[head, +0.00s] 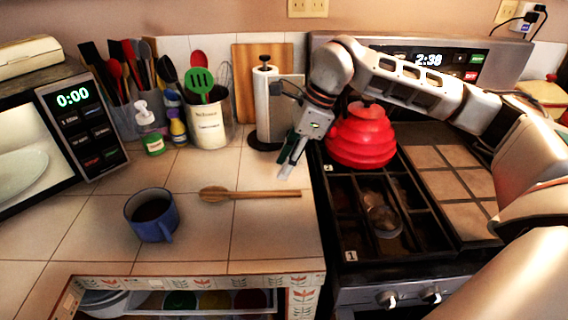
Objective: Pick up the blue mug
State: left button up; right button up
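The blue mug (153,216) stands upright on the white tiled counter at the left front, with dark contents inside. Its handle points toward the front right. My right gripper (290,160) hangs above the counter's right side near the stove, well to the right of and behind the mug. It points down and is seen from the side, so I cannot tell whether its fingers are apart. Nothing is visibly held in it. My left gripper is not in view.
A wooden spoon (262,194) lies between the mug and my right gripper. A microwave (90,128) stands at the left. A utensil crock (208,122), soap bottle (150,133) and paper towel roll (267,105) line the back. A red kettle (361,138) sits on the stove.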

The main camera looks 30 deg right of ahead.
aim_at(151, 214)
jog(key=k, duration=1)
